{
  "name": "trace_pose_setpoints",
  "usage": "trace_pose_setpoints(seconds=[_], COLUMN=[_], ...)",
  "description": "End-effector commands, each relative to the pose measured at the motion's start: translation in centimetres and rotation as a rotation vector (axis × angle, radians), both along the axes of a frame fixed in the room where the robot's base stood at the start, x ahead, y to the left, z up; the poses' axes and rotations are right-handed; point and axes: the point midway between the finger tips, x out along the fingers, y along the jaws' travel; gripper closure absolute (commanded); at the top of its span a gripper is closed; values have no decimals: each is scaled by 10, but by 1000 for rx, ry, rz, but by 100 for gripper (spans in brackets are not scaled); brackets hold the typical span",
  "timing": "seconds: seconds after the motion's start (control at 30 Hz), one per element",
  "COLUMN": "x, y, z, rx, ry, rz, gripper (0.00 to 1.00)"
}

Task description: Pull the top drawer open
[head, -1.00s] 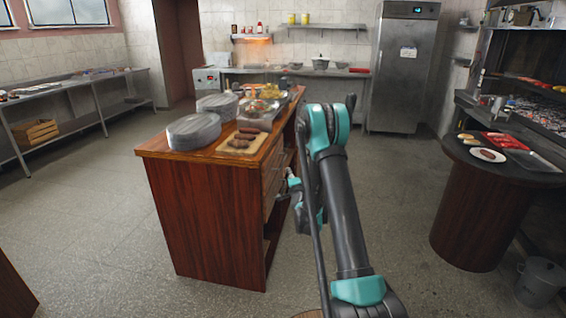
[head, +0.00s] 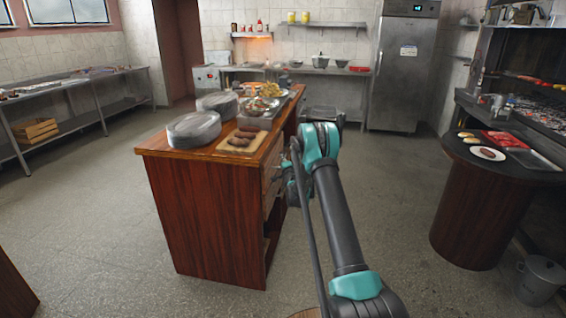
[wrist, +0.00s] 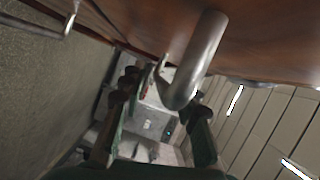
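The wooden counter (head: 215,225) stands left of my arm in the head view, its drawer side turned right and partly hidden by my arm. In the wrist view, a reddish-brown drawer front (wrist: 262,45) fills the top, with a thick metal bar handle (wrist: 200,55) close to the camera. My gripper (wrist: 162,100) is open, its dark fingers on either side of the handle's near end. I cannot tell whether they touch it. My gripper is at the drawer side in the head view, largely hidden. The drawer looks shut.
A second handle (wrist: 70,18) shows at the upper left of the wrist view. Plates (head: 193,130), a board of meat (head: 240,143) and food trays stand on the counter. A round table (head: 470,215) stands at right, with open floor between.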

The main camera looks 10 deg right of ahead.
Motion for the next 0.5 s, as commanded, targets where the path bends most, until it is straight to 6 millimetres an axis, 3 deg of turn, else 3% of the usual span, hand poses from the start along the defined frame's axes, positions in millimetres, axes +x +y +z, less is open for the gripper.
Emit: trace_pose_setpoints(seconds=[0.4, 0.5], x=[8, 8], y=[1, 1], z=[-1, -1], rx=[0, 0], ry=[0, 0], rz=[0, 0], gripper=[69, 82])
